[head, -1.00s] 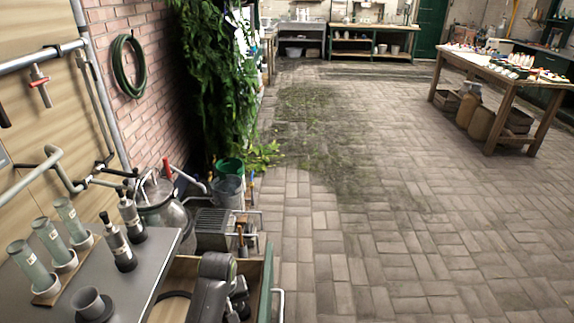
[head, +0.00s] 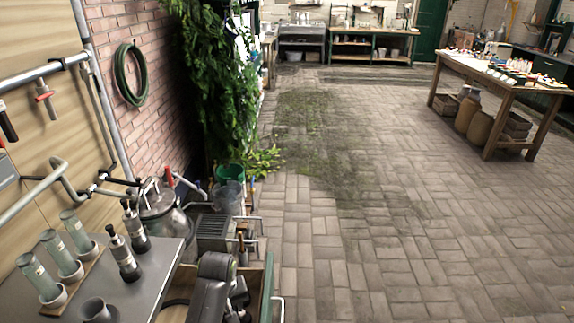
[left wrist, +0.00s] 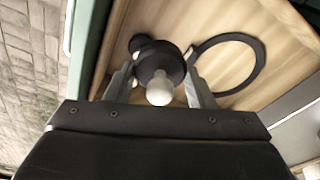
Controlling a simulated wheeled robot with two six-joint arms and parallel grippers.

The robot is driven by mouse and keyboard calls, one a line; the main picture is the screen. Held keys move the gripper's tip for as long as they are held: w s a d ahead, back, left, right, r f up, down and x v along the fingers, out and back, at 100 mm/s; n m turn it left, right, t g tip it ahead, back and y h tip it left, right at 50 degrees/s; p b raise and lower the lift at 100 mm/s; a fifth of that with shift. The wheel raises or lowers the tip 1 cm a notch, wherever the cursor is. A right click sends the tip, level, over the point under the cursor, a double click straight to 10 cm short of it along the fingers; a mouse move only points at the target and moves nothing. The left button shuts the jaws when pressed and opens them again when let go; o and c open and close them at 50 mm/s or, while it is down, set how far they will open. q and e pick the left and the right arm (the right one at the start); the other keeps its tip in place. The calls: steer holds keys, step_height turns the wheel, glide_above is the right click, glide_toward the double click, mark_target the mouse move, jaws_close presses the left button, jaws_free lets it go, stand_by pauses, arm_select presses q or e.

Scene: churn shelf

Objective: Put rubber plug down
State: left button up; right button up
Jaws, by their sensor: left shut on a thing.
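The rubber plug (left wrist: 165,65) is dark and round with a pale rounded knob at its near end. In the left wrist view it sits between the two fingers of my left gripper (left wrist: 160,88), which is shut on it. The plug is over a wooden-floored drawer or tray (left wrist: 165,18); I cannot tell whether it touches the floor. In the head view my left gripper (head: 238,303) is low in the picture, over the same tray, and the plug is hard to make out there. My right gripper is not in view.
A black ring (left wrist: 262,62) lies on the tray floor beside the plug, with a small dark round thing (left wrist: 139,42) on the other side. The green tray edge (head: 267,290) is close by. A grey bench (head: 160,270) holds tubes and a cup (head: 97,310).

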arm_select(q)
step_height(320, 180, down, 6)
steer(key=b, duration=0.4)
steer(key=shift+f+b, duration=0.25)
steer(key=shift+b, duration=0.15)
